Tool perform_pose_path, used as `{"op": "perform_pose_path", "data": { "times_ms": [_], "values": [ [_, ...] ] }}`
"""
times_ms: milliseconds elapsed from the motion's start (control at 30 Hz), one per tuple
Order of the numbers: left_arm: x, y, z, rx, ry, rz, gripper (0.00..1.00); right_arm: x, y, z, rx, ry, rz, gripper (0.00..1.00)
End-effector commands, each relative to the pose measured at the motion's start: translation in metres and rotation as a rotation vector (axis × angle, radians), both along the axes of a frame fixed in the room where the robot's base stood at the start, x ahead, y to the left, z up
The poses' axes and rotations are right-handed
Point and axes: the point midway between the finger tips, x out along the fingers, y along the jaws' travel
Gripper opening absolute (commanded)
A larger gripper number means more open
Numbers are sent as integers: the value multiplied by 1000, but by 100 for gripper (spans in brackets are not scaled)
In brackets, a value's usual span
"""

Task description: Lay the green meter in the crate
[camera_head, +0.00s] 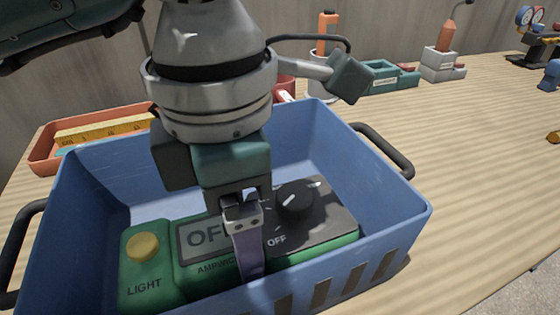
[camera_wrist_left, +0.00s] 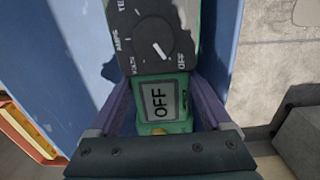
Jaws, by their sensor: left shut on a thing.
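The green meter (camera_head: 325,239) is inside the blue crate (camera_head: 365,192), face up, with a dark dial, a small screen reading OFF and a yellow button marked LIGHT. Its long side runs left to right near the crate's front wall. My left gripper (camera_head: 248,268) points down into the crate and is shut across the meter's middle. In the left wrist view the meter (camera_wrist_left: 155,45) sits between both purple fingers (camera_wrist_left: 165,98). The meter's underside is hidden, so I cannot tell whether it touches the crate floor. My right gripper is not in view.
The crate has dark handles (camera_head: 385,150) at both sides. An orange tray (camera_head: 45,150) with a yellow ruler (camera_head: 100,129) stands behind it at left. Teal and grey holders (camera_head: 440,65) and gauges (camera_head: 530,20) stand along the back. The wooden table is mostly clear at right.

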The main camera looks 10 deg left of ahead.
Motion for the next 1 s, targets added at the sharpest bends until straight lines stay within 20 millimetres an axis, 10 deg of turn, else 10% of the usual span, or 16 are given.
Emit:
{"op": "perform_pose_path", "data": {
  "times_ms": [733,767,1000],
  "values": [
    [0,0,-49,0,-1,-1,0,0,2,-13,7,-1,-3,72],
    [0,0,-48,0,0,0,85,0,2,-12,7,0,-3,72],
    [0,0,-47,0,0,0,100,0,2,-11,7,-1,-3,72]
  ]
}}
